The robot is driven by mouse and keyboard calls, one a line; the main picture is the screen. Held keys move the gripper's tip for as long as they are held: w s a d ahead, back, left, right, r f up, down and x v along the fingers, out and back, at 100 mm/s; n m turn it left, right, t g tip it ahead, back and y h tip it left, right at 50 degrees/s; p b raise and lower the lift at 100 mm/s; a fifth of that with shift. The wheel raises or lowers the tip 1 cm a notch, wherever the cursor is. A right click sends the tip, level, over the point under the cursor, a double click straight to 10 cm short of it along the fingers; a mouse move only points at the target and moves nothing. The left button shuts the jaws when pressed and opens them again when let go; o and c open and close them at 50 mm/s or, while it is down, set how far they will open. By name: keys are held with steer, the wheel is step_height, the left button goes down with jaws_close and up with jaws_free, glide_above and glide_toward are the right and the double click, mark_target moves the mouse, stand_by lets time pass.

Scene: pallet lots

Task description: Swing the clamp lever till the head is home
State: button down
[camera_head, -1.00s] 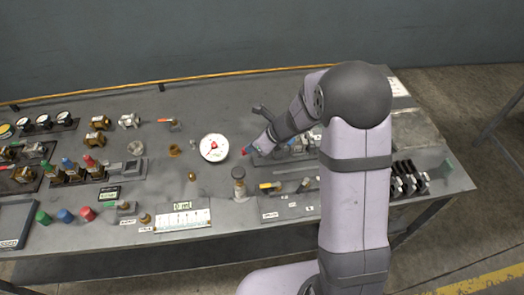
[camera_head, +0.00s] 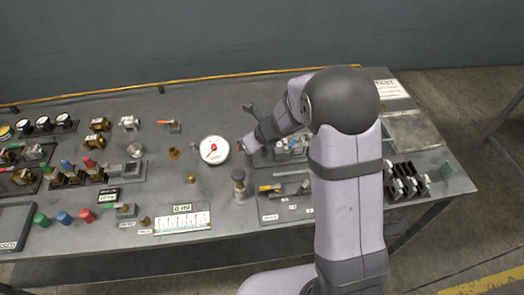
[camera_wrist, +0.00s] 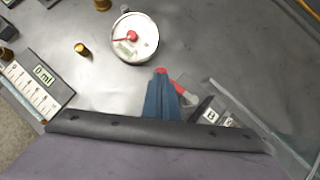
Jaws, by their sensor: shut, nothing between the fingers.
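My gripper (camera_head: 245,145) is shut with nothing seen between its fingers. It is low over the bench, just right of a white round dial (camera_head: 214,150) with a red centre piece. In the wrist view the blue fingers (camera_wrist: 162,95) are together, with a red tip (camera_wrist: 161,70) at their far end. I cannot tell whether this tip is part of the fingers or of a lever. A reddish bar with a pale grey piece (camera_wrist: 190,97) shows beside the fingers, partly hidden; it may be the clamp lever. I cannot make out the clamp head or any contact.
A small panel (camera_head: 268,212) and an upright cylinder fitting (camera_head: 239,186) stand in front of my gripper. A display strip (camera_head: 182,222) lies at the front edge. Valves and coloured knobs (camera_head: 87,214) fill the left. Open bench surface lies behind the dial.

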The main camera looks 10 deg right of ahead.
steer(key=shift+d+f, duration=0.1)
steer(key=shift+d, duration=0.05)
steer(key=shift+s+d, duration=0.25)
steer(key=shift+d, duration=0.4)
